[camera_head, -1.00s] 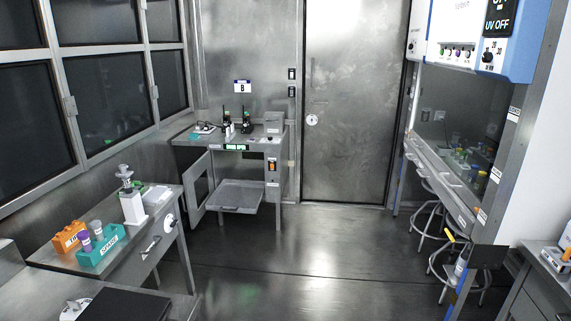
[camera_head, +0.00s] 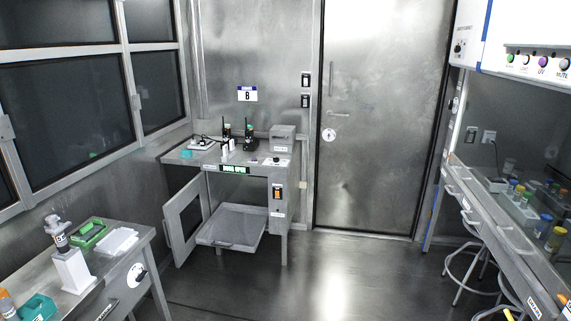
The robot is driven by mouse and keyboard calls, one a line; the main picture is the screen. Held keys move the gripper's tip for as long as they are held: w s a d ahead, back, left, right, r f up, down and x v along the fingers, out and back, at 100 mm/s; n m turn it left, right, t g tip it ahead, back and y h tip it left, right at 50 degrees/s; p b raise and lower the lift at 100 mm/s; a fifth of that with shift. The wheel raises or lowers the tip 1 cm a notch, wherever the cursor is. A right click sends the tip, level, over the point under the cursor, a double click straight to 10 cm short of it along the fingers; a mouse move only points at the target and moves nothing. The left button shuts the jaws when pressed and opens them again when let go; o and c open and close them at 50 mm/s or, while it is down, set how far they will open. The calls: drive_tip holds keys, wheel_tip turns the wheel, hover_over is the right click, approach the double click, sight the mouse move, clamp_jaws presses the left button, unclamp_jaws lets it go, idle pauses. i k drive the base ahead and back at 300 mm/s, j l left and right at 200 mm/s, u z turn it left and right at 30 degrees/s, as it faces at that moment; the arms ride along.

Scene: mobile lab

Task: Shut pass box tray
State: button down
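The pass box (camera_head: 278,190) stands against the back wall beneath the sign with a B. Its tray (camera_head: 230,229) is pulled out toward me at the front, looks empty, and has a handle on its front edge. The pass box door (camera_head: 184,222) stands swung open to the left of the tray. A small green-lit display (camera_head: 235,170) is on the front edge above the opening. My gripper is not in view.
A side bench (camera_head: 115,262) with a white stand and racks is at left. The hood bench (camera_head: 500,235) with stools beneath is at right. The floor (camera_head: 300,285) between them is clear up to the tray. A closed metal door (camera_head: 385,150) is behind.

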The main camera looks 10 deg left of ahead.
sight(240, 227)
drive_tip(key=i+u, duration=0.25)
drive_tip(key=i, duration=0.5)
drive_tip(key=i+l+u, duration=0.1)
drive_tip(key=i+u, duration=0.15)
drive_tip(key=i, duration=0.5)
drive_tip(key=i+j, duration=0.15)
drive_tip(key=i, duration=0.4)
drive_tip(key=i+j+u, duration=0.1)
drive_tip(key=i, duration=0.45)
drive_tip(key=i+j, duration=0.15)
drive_tip(key=i, duration=0.4)
drive_tip(key=i+j, duration=0.15)
drive_tip(key=i, duration=0.15)
